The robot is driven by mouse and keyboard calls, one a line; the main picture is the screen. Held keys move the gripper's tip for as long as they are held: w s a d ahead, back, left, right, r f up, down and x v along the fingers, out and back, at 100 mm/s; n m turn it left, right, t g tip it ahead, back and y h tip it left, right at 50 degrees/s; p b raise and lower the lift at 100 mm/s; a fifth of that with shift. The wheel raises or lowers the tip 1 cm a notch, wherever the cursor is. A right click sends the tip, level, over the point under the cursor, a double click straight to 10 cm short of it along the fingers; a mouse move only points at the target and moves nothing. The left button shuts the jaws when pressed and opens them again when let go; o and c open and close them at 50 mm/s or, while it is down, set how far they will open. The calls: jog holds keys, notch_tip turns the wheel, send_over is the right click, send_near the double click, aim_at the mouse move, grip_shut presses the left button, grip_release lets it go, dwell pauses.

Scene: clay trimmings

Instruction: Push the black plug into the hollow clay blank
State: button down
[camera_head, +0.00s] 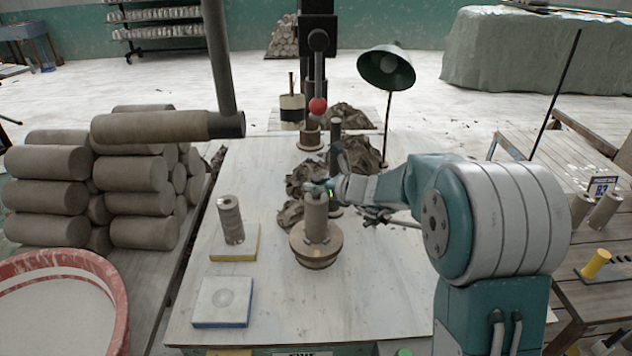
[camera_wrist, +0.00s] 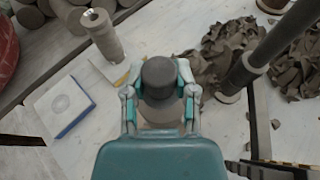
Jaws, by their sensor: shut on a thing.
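The black plug (camera_wrist: 158,72) shows as a dark round top between the fingers of my gripper (camera_wrist: 160,92). My gripper is shut on it, one finger on each side. In the head view my gripper (camera_head: 320,187) is at the top of an upright clay cylinder (camera_head: 316,222) on a round stand (camera_head: 300,252). The fingers cover the joint, so I cannot tell how deep the plug sits. Another upright clay cylinder (camera_head: 231,220) stands on a yellow-edged board (camera_head: 236,256) to the left. Its open top also shows in the wrist view (camera_wrist: 97,18).
A blue-edged board (camera_head: 222,300) with a round mark lies at the front left. Clay trimmings (camera_head: 305,180) lie behind the stand, near a dark post (camera_head: 335,145). A lamp (camera_head: 386,68) stands farther back. The table's front middle is clear.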

jog(key=shift+f, duration=0.9)
jog(key=shift+c, duration=1.6)
grip_release()
jog(key=shift+d, duration=0.1)
jog(key=v, duration=1.1)
jog(key=shift+s+d, duration=0.25)
jog(key=shift+s, duration=0.05)
